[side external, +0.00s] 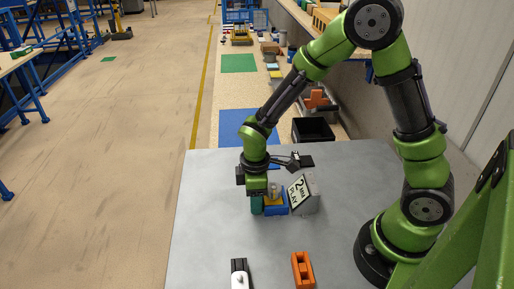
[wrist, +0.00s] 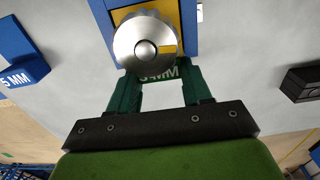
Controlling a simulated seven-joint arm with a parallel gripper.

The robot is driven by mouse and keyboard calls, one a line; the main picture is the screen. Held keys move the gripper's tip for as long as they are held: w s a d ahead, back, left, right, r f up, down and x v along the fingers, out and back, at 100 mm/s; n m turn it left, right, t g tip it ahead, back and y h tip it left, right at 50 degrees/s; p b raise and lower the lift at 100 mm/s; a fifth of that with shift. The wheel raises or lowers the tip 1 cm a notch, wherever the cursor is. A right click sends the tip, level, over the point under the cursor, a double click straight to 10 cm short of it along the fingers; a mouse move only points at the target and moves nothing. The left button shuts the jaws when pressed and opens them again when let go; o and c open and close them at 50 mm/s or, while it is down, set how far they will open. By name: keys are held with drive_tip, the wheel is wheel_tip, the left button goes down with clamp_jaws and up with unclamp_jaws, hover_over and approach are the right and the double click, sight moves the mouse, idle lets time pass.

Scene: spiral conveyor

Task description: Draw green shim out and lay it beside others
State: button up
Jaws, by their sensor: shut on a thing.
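The green shim (wrist: 160,73) shows in the wrist view as a dark green piece with white lettering ending in "MM", partly under a metal knob. In the side view, green (side external: 256,206) shows at the left of a blue block (side external: 276,210) with a yellow part. My gripper (wrist: 161,84) is shut on the green shim, its dark green fingers at either side of the lettering. The knurled metal knob (wrist: 146,48) sits just ahead, over the blue and yellow block. I cannot tell how deep the shim sits. A blue piece marked "5 MM" (wrist: 22,62) lies apart at the left.
A tilted sign reading "2 MM PLAY" (side external: 299,190) stands right of the block. A black piece (wrist: 305,82) lies right in the wrist view. An orange block (side external: 303,270) and a black-and-white item (side external: 239,274) are at the front. The grey table's left part (side external: 205,215) is bare.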

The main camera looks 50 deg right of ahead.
sight(217, 209)
drive_tip(key=c, duration=0.3)
drive_tip(key=shift+w+a+f, duration=0.1)
drive_tip(key=shift+w+a, duration=1.95)
drive_tip(key=shift+a, duration=0.1)
drive_tip(key=shift+c, duration=0.3)
drive_tip(key=shift+w+a, duration=1.4)
drive_tip(key=shift+a, duration=0.05)
